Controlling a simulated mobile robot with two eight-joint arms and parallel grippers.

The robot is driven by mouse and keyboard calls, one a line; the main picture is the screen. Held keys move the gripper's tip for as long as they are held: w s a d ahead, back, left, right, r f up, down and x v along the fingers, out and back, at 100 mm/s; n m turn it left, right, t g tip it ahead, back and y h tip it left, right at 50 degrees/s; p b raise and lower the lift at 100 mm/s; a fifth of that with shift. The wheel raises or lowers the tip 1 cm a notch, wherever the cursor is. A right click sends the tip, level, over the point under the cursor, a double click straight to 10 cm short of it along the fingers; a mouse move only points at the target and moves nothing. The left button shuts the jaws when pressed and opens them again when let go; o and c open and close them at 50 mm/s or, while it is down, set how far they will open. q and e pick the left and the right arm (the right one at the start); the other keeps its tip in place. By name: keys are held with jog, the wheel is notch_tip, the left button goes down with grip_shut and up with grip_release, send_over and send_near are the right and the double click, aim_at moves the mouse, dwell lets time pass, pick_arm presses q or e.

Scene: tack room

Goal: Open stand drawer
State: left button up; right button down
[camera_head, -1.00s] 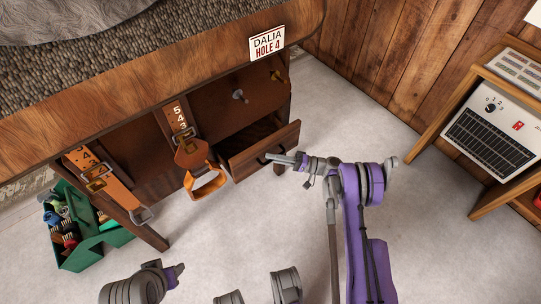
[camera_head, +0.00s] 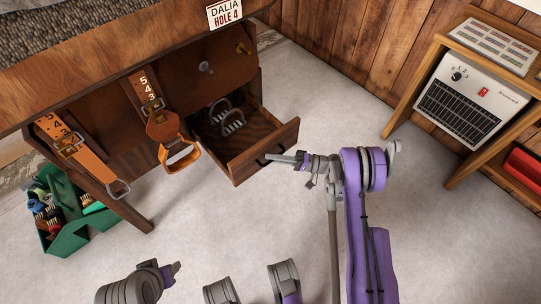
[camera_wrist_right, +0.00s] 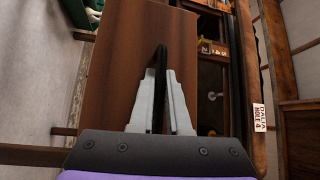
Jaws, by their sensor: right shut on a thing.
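The wooden stand (camera_head: 115,140) has a drawer (camera_head: 268,152) that is pulled well out at its right end. Inside the drawer lies a grey metal thing with two loops (camera_head: 225,118). My right gripper (camera_head: 300,160) is at the drawer front, shut on the dark bar handle (camera_head: 270,157). In the right wrist view the two grey fingers (camera_wrist_right: 160,105) close around the black handle (camera_wrist_right: 160,65), with the brown drawer front (camera_wrist_right: 125,65) behind.
Leather straps with stirrups (camera_head: 165,125) hang on the stand's front, left of the drawer. A green tote (camera_head: 75,235) with brushes stands on the floor at left. A heater (camera_head: 470,110) stands in a wooden shelf at right. The floor between is clear.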

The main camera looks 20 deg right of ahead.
jog(key=shift+s+d, duration=0.2)
jog(key=shift+s, duration=0.3)
jog(key=c, duration=1.2)
grip_release()
jog(key=shift+o, duration=0.2)
jog(key=p+v, duration=0.1)
jog(key=v, duration=1)
jog(key=shift+a, duration=0.1)
